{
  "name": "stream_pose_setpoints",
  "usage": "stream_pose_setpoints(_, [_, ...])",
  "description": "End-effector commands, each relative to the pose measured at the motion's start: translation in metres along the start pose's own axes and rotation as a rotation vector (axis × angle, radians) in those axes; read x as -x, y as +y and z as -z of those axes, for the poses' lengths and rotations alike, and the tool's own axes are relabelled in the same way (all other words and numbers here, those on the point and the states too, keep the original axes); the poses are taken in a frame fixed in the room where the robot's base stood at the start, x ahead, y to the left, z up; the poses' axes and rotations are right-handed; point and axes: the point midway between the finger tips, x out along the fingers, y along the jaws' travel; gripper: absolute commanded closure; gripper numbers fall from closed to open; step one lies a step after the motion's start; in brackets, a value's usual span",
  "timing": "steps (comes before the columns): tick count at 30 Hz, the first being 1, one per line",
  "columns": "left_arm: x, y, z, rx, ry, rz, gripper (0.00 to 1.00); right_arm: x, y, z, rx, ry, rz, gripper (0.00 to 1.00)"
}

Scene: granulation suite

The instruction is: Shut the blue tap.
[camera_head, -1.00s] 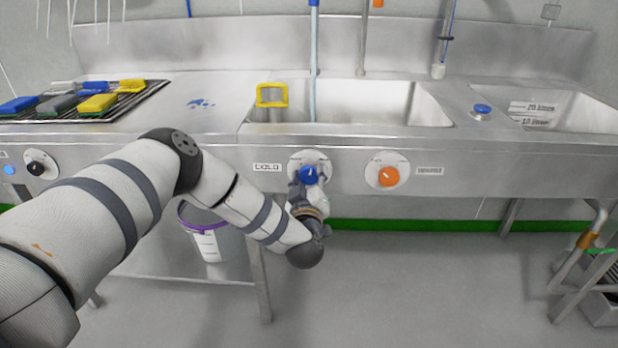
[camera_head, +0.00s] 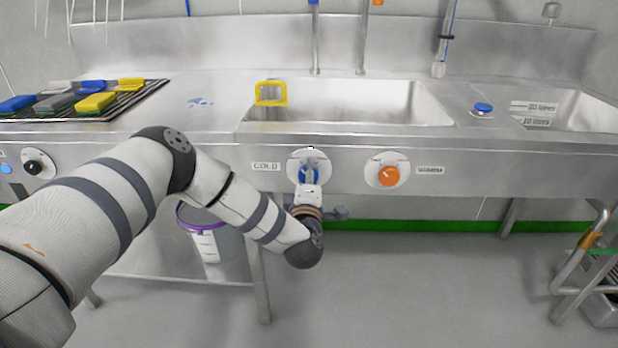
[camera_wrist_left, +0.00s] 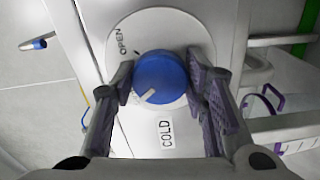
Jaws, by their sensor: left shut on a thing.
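The blue tap (camera_head: 309,174) is a round knob on a white dial plate on the sink's front panel, beside a label reading COLD. In the left wrist view the blue knob (camera_wrist_left: 160,76) has a white pointer mark at its lower left, away from the word OPEN. My left gripper (camera_head: 308,189) is on the knob from below and in front. In the left wrist view its fingers (camera_wrist_left: 160,88) are shut on the knob, one on each side. The spout (camera_head: 316,45) above the basin shows no water stream. My right gripper is not in view.
An orange knob (camera_head: 389,176) sits close to the right on the same panel. A yellow frame-like object (camera_head: 271,93) stands at the basin's (camera_head: 365,122) left edge. A bucket with a purple rim (camera_head: 203,240) stands below the sink. The floor in front is clear.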

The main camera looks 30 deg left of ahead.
Motion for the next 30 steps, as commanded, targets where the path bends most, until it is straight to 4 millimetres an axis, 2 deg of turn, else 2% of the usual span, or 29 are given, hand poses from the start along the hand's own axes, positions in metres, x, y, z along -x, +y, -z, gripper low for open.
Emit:
stream_pose_setpoints(12, [0.0007, -0.0008, -0.0011, 0.131, -0.003, 0.002, 0.87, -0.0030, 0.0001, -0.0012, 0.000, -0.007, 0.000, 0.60])
stream_pose_setpoints(26, [0.0007, -0.0004, -0.0013, 0.142, -0.004, 0.002, 0.87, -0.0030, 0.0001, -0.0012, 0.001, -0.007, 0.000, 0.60])
stream_pose_setpoints(27, [0.0007, -0.0004, -0.0014, 0.142, -0.004, 0.002, 0.55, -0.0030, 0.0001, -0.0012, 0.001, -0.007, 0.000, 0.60])
stream_pose_setpoints(29, [0.0007, -0.0004, -0.0013, 0.141, -0.004, 0.002, 0.42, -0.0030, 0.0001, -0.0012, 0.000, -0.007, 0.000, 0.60])
stream_pose_setpoints(30, [0.0006, -0.0003, -0.0012, 0.141, -0.003, 0.002, 0.39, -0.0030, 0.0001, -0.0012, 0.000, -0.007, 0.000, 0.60])
